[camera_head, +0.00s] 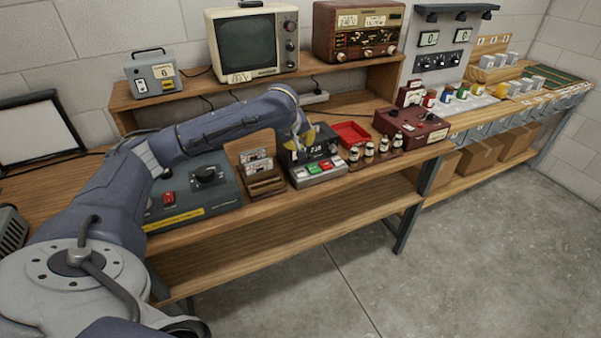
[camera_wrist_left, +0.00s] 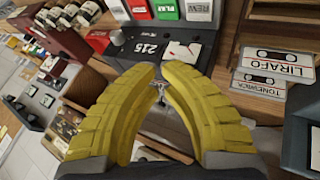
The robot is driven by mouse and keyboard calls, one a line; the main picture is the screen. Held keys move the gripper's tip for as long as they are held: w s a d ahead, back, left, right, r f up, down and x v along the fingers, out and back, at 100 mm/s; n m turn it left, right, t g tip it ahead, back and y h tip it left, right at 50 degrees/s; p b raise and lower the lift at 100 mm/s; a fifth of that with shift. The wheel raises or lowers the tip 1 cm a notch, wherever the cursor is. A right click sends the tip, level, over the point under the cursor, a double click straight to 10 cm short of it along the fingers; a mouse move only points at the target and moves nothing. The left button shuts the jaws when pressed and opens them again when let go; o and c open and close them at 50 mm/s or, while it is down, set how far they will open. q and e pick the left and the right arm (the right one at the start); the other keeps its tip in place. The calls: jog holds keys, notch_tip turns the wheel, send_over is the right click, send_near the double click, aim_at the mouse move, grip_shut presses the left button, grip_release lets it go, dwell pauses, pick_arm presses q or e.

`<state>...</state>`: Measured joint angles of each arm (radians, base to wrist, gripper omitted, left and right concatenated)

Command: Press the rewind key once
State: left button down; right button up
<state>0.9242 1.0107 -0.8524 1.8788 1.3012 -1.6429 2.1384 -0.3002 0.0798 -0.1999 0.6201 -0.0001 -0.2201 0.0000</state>
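The tape player (camera_head: 318,178) stands on the bench, with a row of keys on its front. In the left wrist view it appears upside down, with a white rewind key marked REW (camera_wrist_left: 200,9), a green play key (camera_wrist_left: 163,8) and a red key (camera_wrist_left: 138,9). In the head view the rewind key (camera_head: 301,173) is the pale leftmost one. A counter display (camera_wrist_left: 147,48) sits behind the keys. My left gripper (camera_wrist_left: 160,70) has its yellow fingertips together, holding nothing, above the player's rear part, apart from the keys. My right gripper is not in view.
Cassettes (camera_head: 257,163) stand in a wooden rack left of the player. A grey-green box (camera_head: 212,187) with a knob is further left. Several small bottles (camera_head: 369,150) and a red tray (camera_head: 349,132) are to the right. A shelf with a television (camera_head: 250,45) runs behind.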

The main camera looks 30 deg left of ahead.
aim_at(302, 169)
pick_arm(q)
jog(key=shift+f, duration=3.7)
jog(key=shift+f, duration=0.9)
jog(key=shift+r, duration=0.9)
jog(key=shift+r, duration=0.1)
jog(key=shift+r, duration=2.4)
jog(key=shift+f, duration=0.1)
